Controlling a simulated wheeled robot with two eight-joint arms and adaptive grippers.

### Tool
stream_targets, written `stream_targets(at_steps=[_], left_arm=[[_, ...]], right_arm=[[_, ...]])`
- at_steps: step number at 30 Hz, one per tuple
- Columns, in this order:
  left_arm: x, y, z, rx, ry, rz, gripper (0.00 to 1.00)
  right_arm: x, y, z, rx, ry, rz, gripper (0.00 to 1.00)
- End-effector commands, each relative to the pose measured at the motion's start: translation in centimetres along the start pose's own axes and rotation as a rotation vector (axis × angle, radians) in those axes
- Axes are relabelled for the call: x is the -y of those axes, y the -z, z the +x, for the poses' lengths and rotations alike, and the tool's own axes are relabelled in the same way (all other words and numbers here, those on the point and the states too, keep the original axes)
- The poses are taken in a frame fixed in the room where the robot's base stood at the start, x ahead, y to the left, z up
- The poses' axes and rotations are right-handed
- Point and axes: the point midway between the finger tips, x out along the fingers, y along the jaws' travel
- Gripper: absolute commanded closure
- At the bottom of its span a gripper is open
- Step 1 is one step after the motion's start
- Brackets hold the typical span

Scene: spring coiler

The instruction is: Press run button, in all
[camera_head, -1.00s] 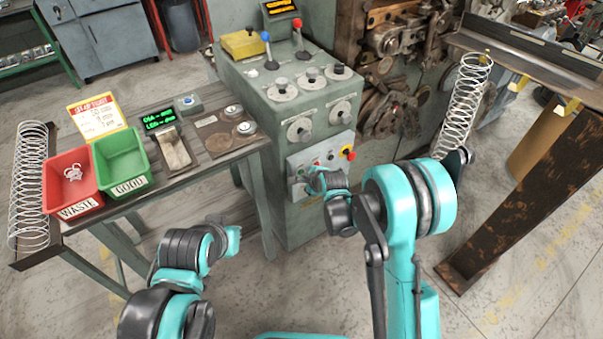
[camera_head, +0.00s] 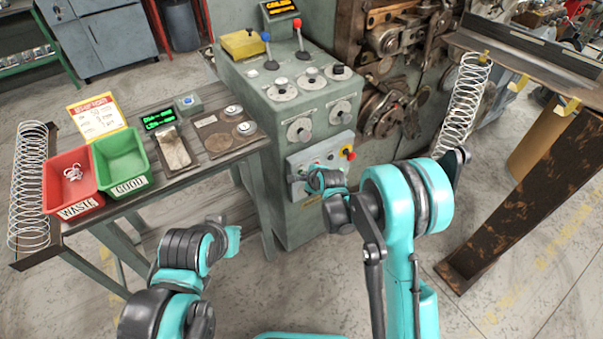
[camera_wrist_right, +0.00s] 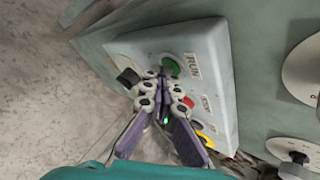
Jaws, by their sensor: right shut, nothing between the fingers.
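The green run button (camera_wrist_right: 171,66) sits at the upper end of a light grey control panel (camera_wrist_right: 217,75), beside a RUN label, in the right wrist view. My right gripper (camera_wrist_right: 161,72) is shut and empty. Its fingertips are at the button's edge and overlap it in the picture; I cannot tell whether they touch. In the head view the panel (camera_head: 300,165) is on the front of the green-grey machine cabinet (camera_head: 290,215), and my right wrist hides part of it. My left arm is low on the left; its fingers do not show.
A red button (camera_wrist_right: 187,101) and a yellow-ringed knob (camera_wrist_right: 205,139) sit further along the panel. A table at left holds a red WASTE bin (camera_head: 72,180) and a green GOOD bin (camera_head: 121,160). A rusty beam (camera_head: 520,190) stands at right.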

Motion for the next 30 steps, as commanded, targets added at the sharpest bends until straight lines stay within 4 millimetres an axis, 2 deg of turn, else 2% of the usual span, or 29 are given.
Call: stream_targets(at_steps=[30], left_arm=[[0.0, 0.0, 0.0, 0.0, 0.0, 0.0, 1.0]], right_arm=[[-1.0, 1.0, -1.4, 0.0, 0.0, 0.0, 1.0]])
